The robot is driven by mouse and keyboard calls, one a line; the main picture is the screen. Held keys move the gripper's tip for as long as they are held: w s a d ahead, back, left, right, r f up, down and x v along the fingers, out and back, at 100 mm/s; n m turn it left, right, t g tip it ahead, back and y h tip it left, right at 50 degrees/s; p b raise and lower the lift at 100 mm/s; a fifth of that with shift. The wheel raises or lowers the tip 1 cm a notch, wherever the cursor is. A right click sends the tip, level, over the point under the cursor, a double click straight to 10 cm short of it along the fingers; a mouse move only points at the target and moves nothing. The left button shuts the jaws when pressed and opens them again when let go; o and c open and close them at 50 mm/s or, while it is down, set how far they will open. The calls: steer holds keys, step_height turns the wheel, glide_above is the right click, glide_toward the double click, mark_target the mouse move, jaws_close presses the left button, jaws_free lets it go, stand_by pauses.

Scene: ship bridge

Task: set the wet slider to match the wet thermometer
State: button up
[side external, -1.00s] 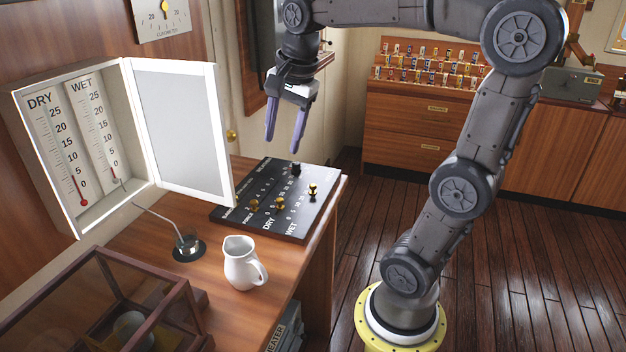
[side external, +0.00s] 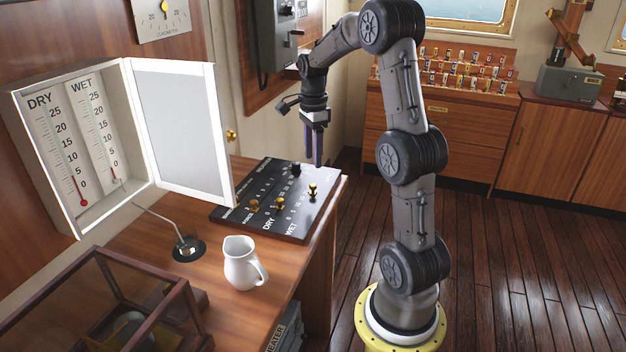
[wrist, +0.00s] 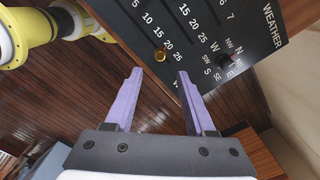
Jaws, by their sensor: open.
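The wet slider is a brass knob (side external: 312,190) beside the WET scale on the black panel (side external: 262,222). It also shows in the wrist view (wrist: 160,55), near the upper numbers of a scale; its exact setting is hard to read. The wet thermometer (side external: 104,130) is the right-hand one in the open white cabinet. Its column is low on the scale, but its level is too small to read exactly. My gripper (side external: 314,160) is open and empty above the panel's far right end. In the wrist view, its fingertips (wrist: 159,74) lie just short of the knob.
The dry slider (side external: 280,203), another brass knob (side external: 254,205) and a black dial (side external: 295,168) share the panel. A white jug (side external: 241,264), a lamp-like stand (side external: 187,247) and a glass-sided case (side external: 120,310) stand nearer. The cabinet door (side external: 180,130) stands open beside the panel.

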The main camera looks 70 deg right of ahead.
mark_target(313, 185)
step_height(313, 185, down, 8)
steer(key=shift+f, duration=0.1)
stand_by(0.4)
jaws_close()
stand_by(1.2)
